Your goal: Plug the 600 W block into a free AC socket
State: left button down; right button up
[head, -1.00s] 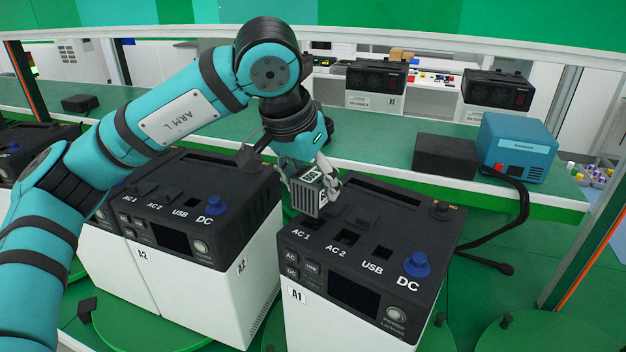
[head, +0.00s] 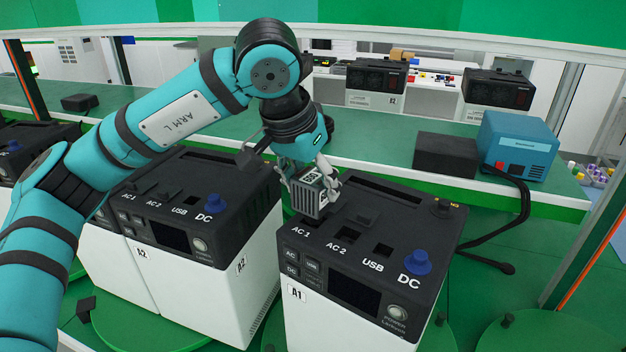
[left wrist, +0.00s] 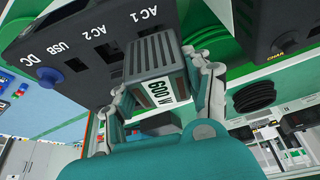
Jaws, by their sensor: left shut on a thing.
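My left gripper (head: 310,188) is shut on the 600 W block (head: 306,201), a grey ribbed block. The block also shows in the left wrist view (left wrist: 154,62), with its white "600 W" label facing the camera. It is above the AC 1 end of the black top of power station A1 (head: 395,215). It hides most of the AC 1 socket; I cannot tell whether it touches the top. The AC 2 socket (head: 347,236) is empty, as in the left wrist view (left wrist: 103,52). My right gripper is not in view.
Beside AC 2 are a USB port (head: 383,250) and a blue DC plug (head: 415,262). Power station A2 (head: 190,215) stands close on the left. Behind, a green bench carries a black box (head: 446,156) and a blue device (head: 518,147) with a cable.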

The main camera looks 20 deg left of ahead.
pick_arm(q)
jog(key=shift+f+b, duration=0.75)
jog(key=shift+f, duration=0.15)
jog(key=c, duration=0.5)
grip_release()
